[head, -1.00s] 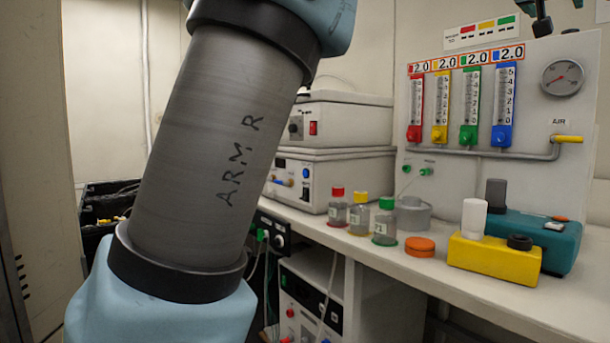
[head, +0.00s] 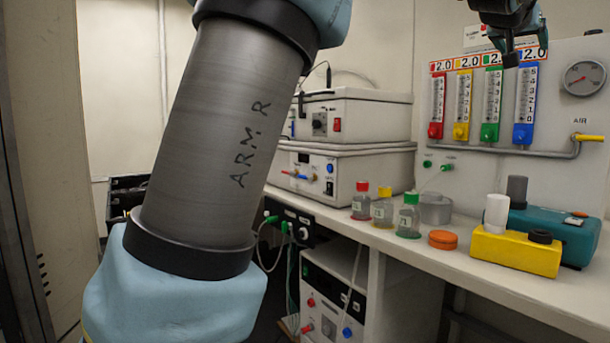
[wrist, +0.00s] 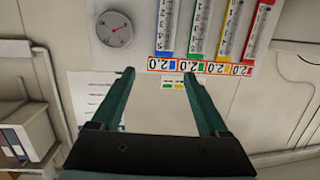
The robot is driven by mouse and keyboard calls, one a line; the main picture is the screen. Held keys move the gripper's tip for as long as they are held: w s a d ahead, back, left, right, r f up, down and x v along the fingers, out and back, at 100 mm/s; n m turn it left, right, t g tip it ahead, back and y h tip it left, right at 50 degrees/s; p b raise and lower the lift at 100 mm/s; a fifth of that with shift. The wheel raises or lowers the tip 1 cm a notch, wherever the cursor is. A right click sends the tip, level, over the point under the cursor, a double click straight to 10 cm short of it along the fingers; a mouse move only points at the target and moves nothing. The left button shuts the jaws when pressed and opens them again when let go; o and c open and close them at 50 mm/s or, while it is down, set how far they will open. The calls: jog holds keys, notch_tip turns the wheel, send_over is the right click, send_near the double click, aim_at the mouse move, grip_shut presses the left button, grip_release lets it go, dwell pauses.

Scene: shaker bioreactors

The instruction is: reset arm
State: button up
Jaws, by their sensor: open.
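My gripper (head: 511,55) shows at the top right of the head view, in front of the flow meter panel and above the bench. In the wrist view my gripper (wrist: 160,72) has its two green fingers spread apart with nothing between them. Beyond the fingers is the wall with the panel, which appears upside down in that view. My grey arm link marked "ARM R" (head: 225,130) fills the left middle of the head view.
The bench (head: 480,285) holds bottles with red, yellow and green caps (head: 408,215), an orange lid (head: 442,240), a yellow block (head: 515,252) and a teal block (head: 580,240). Stacked white instruments (head: 355,175) stand behind. A pressure gauge (head: 584,78) is on the panel (head: 560,170).

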jog(key=w+a+f+n+y+p, duration=0.1)
jog(key=w+a+f+y, duration=0.2)
jog(key=w+a+f, duration=0.35)
jog(key=w+a+f+n+y+p, duration=0.2)
jog(key=w+a+f+y, duration=0.15)
jog(key=a+f, duration=0.5)
jog(key=w+a+f+n+g+y+p, duration=0.1)
jog(key=a+f+n+g+y+p, duration=0.1)
jog(key=a+f, duration=1.1)
jog(key=s+a+f+n+g+y+p, duration=0.1)
jog(key=s+a+f+g, duration=0.15)
jog(key=a, duration=0.55)
jog(key=s+a+f+n+g+y+p, duration=0.15)
jog(key=s+a+f, duration=0.25)
jog(key=a, duration=0.4)
jog(key=s+a+f+g+p, duration=0.1)
jog(key=s+a+f, duration=0.2)
jog(key=s+a, duration=0.2)
jog(key=s+a+f+n+g+y+p, duration=0.1)
jog(key=s+a+f, duration=0.3)
jog(key=s, duration=0.4)
jog(key=shift+s+a+g, duration=0.3)
jog(key=shift+a+g, duration=0.1)
jog(key=shift+a, duration=0.05)
